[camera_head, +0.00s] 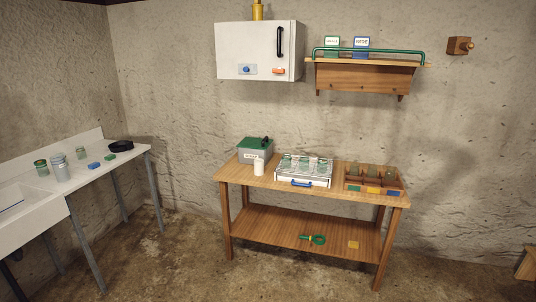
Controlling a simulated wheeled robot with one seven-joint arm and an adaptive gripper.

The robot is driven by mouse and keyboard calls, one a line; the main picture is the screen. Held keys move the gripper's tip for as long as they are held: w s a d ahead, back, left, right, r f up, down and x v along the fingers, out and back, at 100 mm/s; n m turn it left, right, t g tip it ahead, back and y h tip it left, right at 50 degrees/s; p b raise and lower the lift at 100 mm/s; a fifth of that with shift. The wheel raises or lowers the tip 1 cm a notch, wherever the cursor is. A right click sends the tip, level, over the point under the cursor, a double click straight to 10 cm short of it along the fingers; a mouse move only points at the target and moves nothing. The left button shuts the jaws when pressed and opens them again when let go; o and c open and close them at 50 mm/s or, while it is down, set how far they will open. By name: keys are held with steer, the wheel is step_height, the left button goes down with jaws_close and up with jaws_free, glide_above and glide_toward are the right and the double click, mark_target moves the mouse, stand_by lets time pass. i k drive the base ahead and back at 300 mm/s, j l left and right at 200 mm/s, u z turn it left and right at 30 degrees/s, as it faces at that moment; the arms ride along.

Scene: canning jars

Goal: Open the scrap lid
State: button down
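A grey scrap box (256,157) with a small white label stands at the back left of the wooden table. Its green lid (252,143) lies on top and looks shut. A dark handle or knob (265,140) shows at the lid's right side. A white cup or jar (259,166) stands just in front of the box, overlapping its lower front in the picture. My gripper and arm are not in view.
Right of the box are a white case (318,182) with several jars and a wooden divided tray (348,181). A white cabinet (245,52) and a shelf (325,63) hang above. A sink counter (133,150) stands left. The floor before the table is clear.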

mark_target(259, 143)
steer(key=i, duration=2.2)
steer(key=i+z, duration=0.15)
steer(key=i, duration=0.5)
steer(key=i+j+z, duration=0.1)
steer(key=i, duration=0.5)
steer(key=i+j+z, duration=0.15)
steer(key=i, duration=0.5)
